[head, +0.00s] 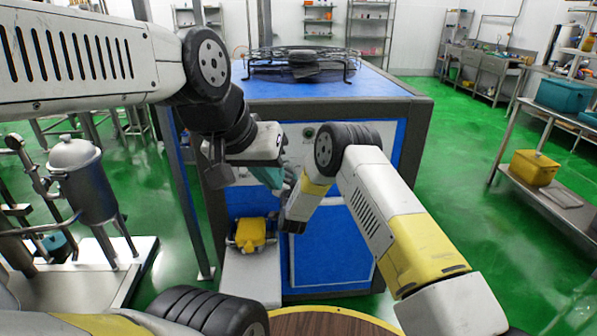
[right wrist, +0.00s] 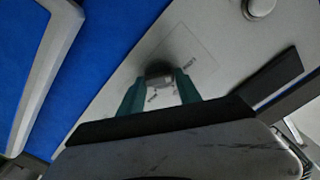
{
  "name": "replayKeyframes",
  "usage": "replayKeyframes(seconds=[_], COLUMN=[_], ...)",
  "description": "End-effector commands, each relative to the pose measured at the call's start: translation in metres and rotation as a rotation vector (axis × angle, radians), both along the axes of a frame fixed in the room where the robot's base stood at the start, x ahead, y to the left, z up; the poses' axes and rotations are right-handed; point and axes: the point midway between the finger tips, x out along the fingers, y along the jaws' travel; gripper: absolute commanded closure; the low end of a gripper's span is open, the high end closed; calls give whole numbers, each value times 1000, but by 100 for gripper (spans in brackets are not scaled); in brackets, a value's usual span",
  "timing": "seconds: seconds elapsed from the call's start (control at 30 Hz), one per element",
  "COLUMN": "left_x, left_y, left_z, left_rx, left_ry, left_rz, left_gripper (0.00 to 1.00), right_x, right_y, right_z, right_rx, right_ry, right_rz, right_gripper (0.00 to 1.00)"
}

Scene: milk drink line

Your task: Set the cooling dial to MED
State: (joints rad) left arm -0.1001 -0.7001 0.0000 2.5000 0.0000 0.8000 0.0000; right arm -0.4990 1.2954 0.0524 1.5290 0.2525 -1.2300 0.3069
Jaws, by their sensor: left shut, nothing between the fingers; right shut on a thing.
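The cooling dial (right wrist: 159,74) is a small grey knob on a pale label plate in the right wrist view. My right gripper (right wrist: 160,82) has its two teal fingers shut on the dial from both sides. Small lettering surrounds the knob, with one word looking like LOW; which mark the dial points at cannot be told. In the head view my right arm reaches to the front of the blue cabinet (head: 335,240), and the dial is hidden behind the arms. My left gripper (head: 270,177) is shut and empty in front of the same panel, close to the right hand.
A round button (right wrist: 260,7) sits on the grey panel near the dial. A yellow object (head: 250,234) stands low at the cabinet front. A steel vessel (head: 80,180) is at left. A shelf with a yellow bin (head: 534,168) is at right. Green floor is free between.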

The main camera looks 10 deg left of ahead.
Motion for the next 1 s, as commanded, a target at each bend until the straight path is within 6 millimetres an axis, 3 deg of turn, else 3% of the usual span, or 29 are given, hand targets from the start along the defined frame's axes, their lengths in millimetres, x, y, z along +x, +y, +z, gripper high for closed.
replayKeyframes(seconds=[1.0], left_x=[0], left_y=[0], left_z=[0], left_rx=[0], left_ry=[0], left_rz=[0], left_gripper=[100], right_x=[2], right_y=[-3], right_z=[-3], right_rx=[803], right_ry=[230], right_rz=[-3], right_gripper=[100])
